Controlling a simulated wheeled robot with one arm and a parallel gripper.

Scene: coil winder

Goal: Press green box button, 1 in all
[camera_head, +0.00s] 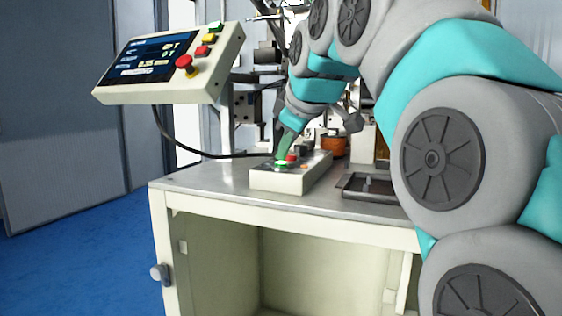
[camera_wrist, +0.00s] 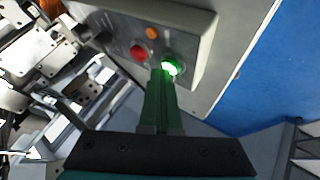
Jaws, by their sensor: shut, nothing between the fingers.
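The button box (camera_head: 289,181) is a low cream box on the metal table top, near its front edge. Its green button (camera_head: 281,164) shows at the near left of the box top, beside a red button (camera_head: 292,157). In the wrist view the green button (camera_wrist: 171,67) looks lit, with the red button (camera_wrist: 138,52) and an orange button (camera_wrist: 152,33) near it. My gripper (camera_head: 281,155) is shut and empty, pointing down at the green button. In the wrist view the fingertips (camera_wrist: 162,72) overlap the button's edge. I cannot tell whether they touch it.
A control panel (camera_head: 165,66) with a screen and its own green, yellow and red buttons hangs at the upper left. A dark tray (camera_head: 367,186) lies right of the box. An orange-brown coil (camera_head: 334,145) sits behind. Winder parts fill the back.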

